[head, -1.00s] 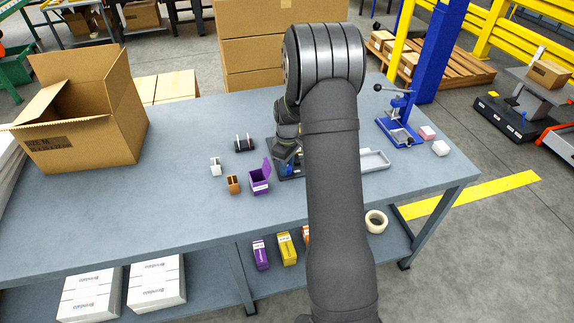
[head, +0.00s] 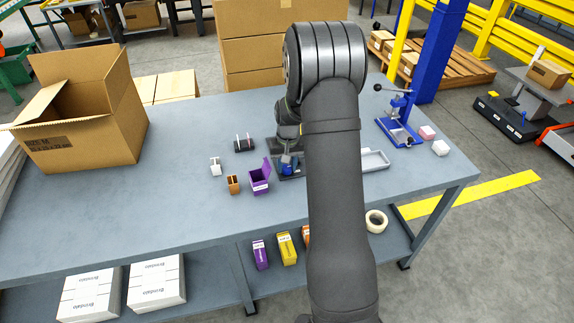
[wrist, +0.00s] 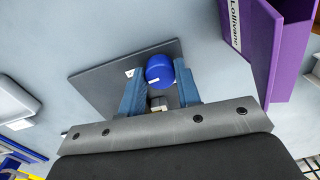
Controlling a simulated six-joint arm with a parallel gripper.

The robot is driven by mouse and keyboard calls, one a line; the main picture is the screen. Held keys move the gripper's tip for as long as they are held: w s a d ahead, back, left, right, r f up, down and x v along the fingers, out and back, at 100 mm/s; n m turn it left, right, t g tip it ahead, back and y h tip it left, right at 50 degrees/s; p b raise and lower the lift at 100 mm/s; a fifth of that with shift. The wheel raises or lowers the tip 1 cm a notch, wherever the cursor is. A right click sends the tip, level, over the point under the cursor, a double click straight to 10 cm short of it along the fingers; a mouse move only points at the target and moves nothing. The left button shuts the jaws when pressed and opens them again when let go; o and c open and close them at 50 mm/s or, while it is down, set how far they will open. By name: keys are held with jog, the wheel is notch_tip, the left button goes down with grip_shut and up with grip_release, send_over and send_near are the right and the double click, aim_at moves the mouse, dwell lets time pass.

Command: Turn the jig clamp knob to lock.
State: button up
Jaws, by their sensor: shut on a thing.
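The jig clamp knob (wrist: 159,68) is a round blue cap with a small white mark, standing over the dark grey jig plate (wrist: 105,72) in the wrist view. My gripper (wrist: 160,76) is shut on the knob, with one blue finger on each side of it. In the head view the plate (head: 292,176) lies on the table, partly hidden by my arm, and a blue part shows at my gripper (head: 287,166). I cannot tell from the mark how far the knob is turned.
An open purple box (head: 260,181) stands close beside the plate; it also shows in the wrist view (wrist: 277,50). A small brown box (head: 233,184), a white piece (head: 215,167), a grey tray (head: 375,161) and a blue press (head: 400,130) stand around on the table (head: 160,205).

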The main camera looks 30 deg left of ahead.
aim_at(288, 167)
jog(key=shift+m, duration=0.6)
jog(key=o, duration=1)
jog(key=shift+c, duration=0.2)
notch_tip(288, 167, up, 17)
jog(key=shift+w+d+r, duration=0.15)
jog(key=shift+d+r, duration=0.05)
jog(key=shift+f, duration=0.15)
jog(key=f, duration=1.7)
jog(key=shift+a+f, duration=0.1)
jog(key=shift+a, duration=0.1)
